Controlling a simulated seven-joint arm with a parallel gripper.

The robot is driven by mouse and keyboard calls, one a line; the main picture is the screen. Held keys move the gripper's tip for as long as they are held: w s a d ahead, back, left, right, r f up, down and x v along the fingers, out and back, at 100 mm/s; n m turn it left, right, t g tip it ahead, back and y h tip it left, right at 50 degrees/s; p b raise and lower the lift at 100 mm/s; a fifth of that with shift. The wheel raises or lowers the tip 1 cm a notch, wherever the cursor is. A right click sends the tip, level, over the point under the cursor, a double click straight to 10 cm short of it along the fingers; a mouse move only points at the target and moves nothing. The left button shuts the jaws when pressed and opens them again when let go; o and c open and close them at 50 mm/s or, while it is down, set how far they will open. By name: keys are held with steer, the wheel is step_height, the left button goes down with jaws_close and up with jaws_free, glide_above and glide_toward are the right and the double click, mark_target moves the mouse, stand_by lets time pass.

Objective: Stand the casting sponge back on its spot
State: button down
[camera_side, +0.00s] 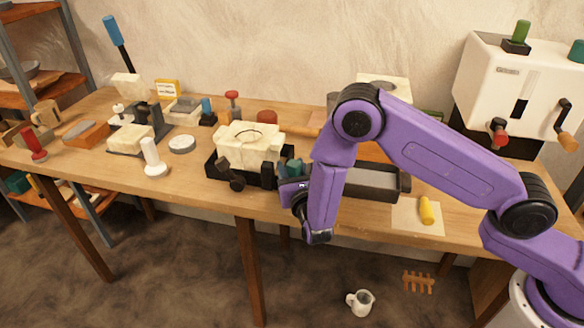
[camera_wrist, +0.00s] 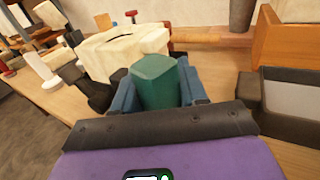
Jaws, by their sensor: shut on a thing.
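My gripper (camera_side: 289,170) is shut on a teal-green, many-sided block (camera_wrist: 153,80), which I take to be the casting sponge. In the wrist view the block stands between the two blue fingers (camera_wrist: 157,90), its flat top showing and its lower part hidden. In the side view only a little green of the block (camera_side: 293,166) shows, just right of the cream plaster mould (camera_side: 250,143). I cannot tell whether the block touches the bench. No marked spot for it is clearly visible.
The mould sits in a dark cradle (camera_side: 228,180) beside my gripper. A dark tray (camera_side: 372,183) stands to the right. A white bottle-like piece (camera_side: 153,158) stands left. A mug (camera_side: 361,302) lies on the floor.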

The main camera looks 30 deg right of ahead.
steer(key=shift+f, duration=0.45)
steer(key=c, duration=0.5)
jaws_free()
steer(key=shift+s+a, duration=0.1)
steer(key=shift+v, duration=3.9)
steer(key=shift+r, duration=0.1)
